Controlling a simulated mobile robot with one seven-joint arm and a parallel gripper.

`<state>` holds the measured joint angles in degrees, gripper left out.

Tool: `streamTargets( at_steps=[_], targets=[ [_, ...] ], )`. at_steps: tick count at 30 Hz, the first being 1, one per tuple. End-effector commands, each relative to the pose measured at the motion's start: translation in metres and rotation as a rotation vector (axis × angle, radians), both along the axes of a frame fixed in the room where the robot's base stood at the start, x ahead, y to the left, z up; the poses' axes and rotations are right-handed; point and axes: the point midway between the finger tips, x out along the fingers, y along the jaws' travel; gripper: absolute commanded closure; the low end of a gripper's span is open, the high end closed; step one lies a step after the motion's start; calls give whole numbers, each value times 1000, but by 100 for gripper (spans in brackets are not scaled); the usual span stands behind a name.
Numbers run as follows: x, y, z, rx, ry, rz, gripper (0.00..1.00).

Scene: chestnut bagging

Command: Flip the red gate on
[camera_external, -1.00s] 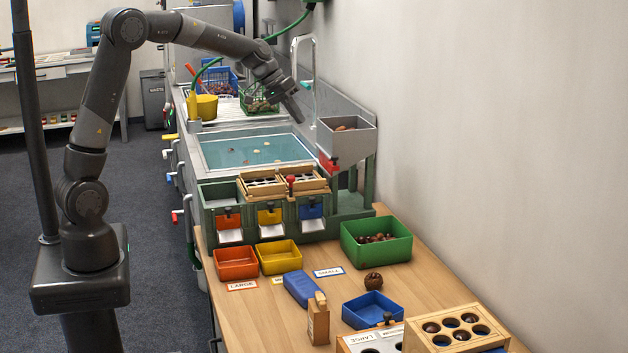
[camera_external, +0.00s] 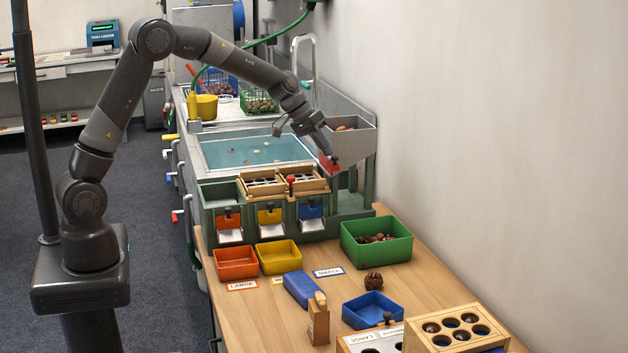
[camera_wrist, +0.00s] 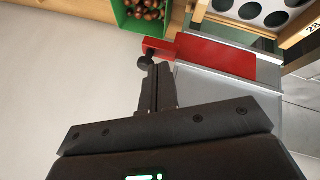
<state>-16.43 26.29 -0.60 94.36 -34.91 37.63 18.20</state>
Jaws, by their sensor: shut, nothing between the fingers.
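The red gate (camera_external: 329,164) sits at the lower front of the grey hopper (camera_external: 352,146). In the wrist view the gate (camera_wrist: 213,56) is a flat red plate with a red arm on its left, ending in a dark knob (camera_wrist: 145,63). My gripper (camera_external: 331,154) is at the gate in the outside view. In the wrist view my gripper (camera_wrist: 157,70) is shut, with no object between its fingers. Its tips are right by the knob and overlap it in the picture; I cannot tell whether they touch.
The green sorting stand (camera_external: 216,199) with wooden hole trays (camera_external: 265,192) is below and left of the hopper. A green bin of chestnuts (camera_external: 400,247) is on the table to the right. The sink (camera_external: 222,152) lies behind. The wall is close on the right.

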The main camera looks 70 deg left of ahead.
Motion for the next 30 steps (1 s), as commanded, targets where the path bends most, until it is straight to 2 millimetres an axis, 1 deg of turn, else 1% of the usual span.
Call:
streamTargets(
  at_steps=[4, 6, 8, 12, 16, 18, 26, 30],
  targets=[
    [0, 0, 0, 0, 0, 0, 100],
    [0, -3, 0, -1, 0, -2, 100],
    [0, -12, 0, -2, 1, -2, 100],
    [0, -40, 0, 0, 1, -5, 100],
    [0, -56, 0, -1, 1, -2, 100],
    [0, -58, 0, 0, 1, 0, 100],
    [0, -59, 0, -1, 1, -1, 100],
    [-2, -55, 1, -2, 1, 0, 100]
  ],
)
